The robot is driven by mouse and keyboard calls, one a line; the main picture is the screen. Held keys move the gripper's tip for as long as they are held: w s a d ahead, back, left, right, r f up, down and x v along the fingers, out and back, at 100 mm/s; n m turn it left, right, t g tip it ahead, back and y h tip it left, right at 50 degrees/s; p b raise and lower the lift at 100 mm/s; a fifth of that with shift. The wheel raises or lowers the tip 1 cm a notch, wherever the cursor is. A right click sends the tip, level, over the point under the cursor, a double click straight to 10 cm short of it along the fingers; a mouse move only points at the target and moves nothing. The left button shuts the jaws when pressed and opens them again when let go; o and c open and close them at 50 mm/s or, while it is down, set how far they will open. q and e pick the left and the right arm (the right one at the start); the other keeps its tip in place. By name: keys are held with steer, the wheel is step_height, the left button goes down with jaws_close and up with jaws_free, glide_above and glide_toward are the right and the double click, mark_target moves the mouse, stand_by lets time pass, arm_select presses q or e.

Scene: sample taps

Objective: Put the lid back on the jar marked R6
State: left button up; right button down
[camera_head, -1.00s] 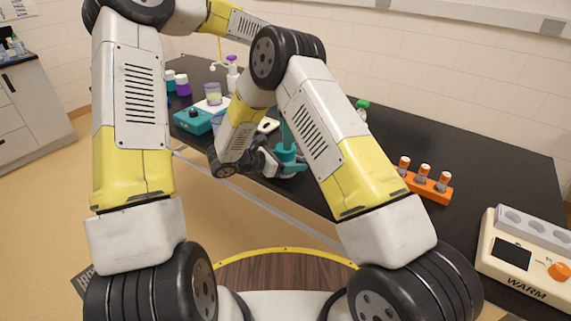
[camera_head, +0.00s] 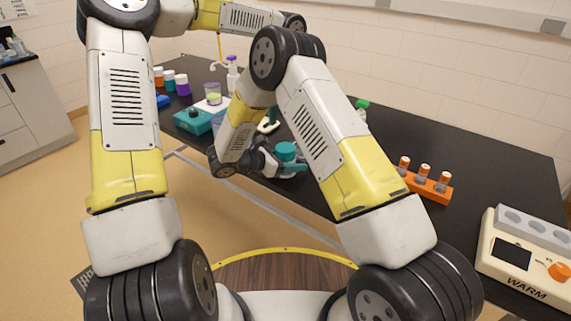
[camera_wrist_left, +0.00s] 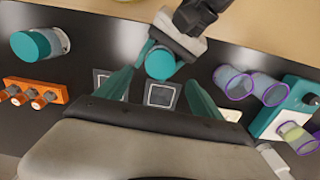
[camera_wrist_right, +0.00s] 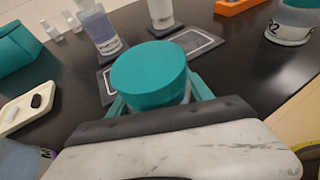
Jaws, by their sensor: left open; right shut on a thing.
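A jar with a teal lid (camera_head: 286,150) is held off to the near side of the black bench by my right gripper (camera_head: 284,170). In the right wrist view the teal lid (camera_wrist_right: 148,74) covers the jar's top, and the fingers are shut around the jar body below it. No marking on this jar is readable. My left gripper (camera_wrist_left: 160,76) is open above the jar, and the lid shows between and beyond its fingers, apart from them. In the head view my left gripper is mostly hidden behind my right arm.
Another teal-lidded jar (camera_wrist_left: 36,45) stands near an orange vial rack (camera_head: 428,185). Dark outlined mats (camera_wrist_left: 162,94) lie below. Clear cups (camera_wrist_left: 268,88), a teal device (camera_head: 194,120) and a white tray (camera_wrist_right: 28,106) stand nearby. A warmer (camera_head: 525,255) is at the right.

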mark_target(285, 147)
arm_select(q)
steer(key=shift+r, duration=0.1)
stand_by(0.3)
steer(key=shift+f, duration=4.05)
steer(key=c, duration=1.6)
steer(key=shift+o, duration=0.2)
steer(key=m, duration=0.4)
steer(key=o, duration=1.6)
